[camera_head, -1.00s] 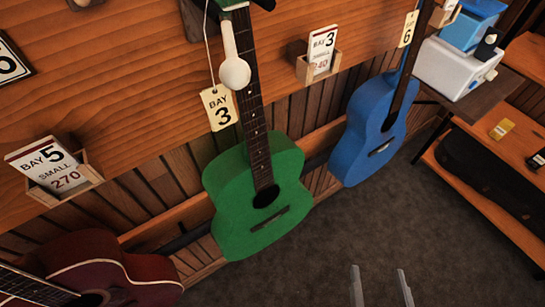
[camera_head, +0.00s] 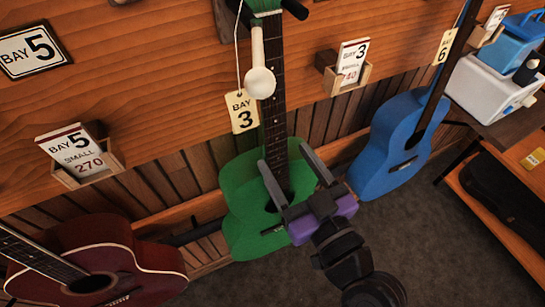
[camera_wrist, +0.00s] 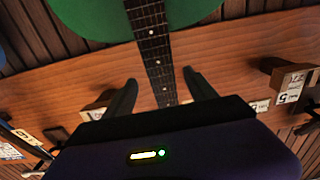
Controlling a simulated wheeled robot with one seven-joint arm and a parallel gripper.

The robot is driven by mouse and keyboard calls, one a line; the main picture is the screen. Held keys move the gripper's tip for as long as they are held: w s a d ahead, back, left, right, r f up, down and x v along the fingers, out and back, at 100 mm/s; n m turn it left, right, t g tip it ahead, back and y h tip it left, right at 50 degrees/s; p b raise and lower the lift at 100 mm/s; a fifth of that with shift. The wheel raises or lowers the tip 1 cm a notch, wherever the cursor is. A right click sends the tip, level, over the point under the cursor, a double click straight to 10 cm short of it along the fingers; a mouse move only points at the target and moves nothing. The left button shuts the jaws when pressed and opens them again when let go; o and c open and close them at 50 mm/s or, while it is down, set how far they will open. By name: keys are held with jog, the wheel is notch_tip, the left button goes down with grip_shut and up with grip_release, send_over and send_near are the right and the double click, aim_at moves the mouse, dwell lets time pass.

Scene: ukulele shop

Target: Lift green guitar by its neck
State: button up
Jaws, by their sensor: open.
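The green guitar (camera_head: 240,196) hangs upright on the wall, its dark neck (camera_head: 273,95) rising to a green headstock at the top edge. A white spoon-like object (camera_head: 259,72) and a "BAY 3" tag (camera_head: 242,111) hang by the neck. My gripper (camera_head: 284,157) is open in front of the guitar where the neck meets the body, hiding part of the body and soundhole. In the wrist view, the neck (camera_wrist: 153,42) runs between my two spread fingers (camera_wrist: 158,90). I cannot tell how deep the fingers reach around it.
A blue guitar (camera_head: 385,147) hangs to the right and a dark red guitar (camera_head: 88,258) to the left. Card holders (camera_head: 347,74) (camera_head: 88,168) stick out from the wooden wall. A blue-and-white box (camera_head: 486,92) stands on a shelf at right. Grey floor lies below.

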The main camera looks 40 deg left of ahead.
aim_at(278, 146)
jog(key=x, duration=0.1)
jog(key=p+x, duration=0.1)
jog(key=x, duration=0.1)
jog(key=shift+a+r, duration=0.3)
jog(key=shift+w+a+f+p, duration=0.1)
jog(key=shift+a+f+p, duration=0.05)
jog(key=shift+a+p, duration=0.15)
jog(key=shift+c, duration=0.3)
grip_shut()
jog(key=shift+r, duration=0.3)
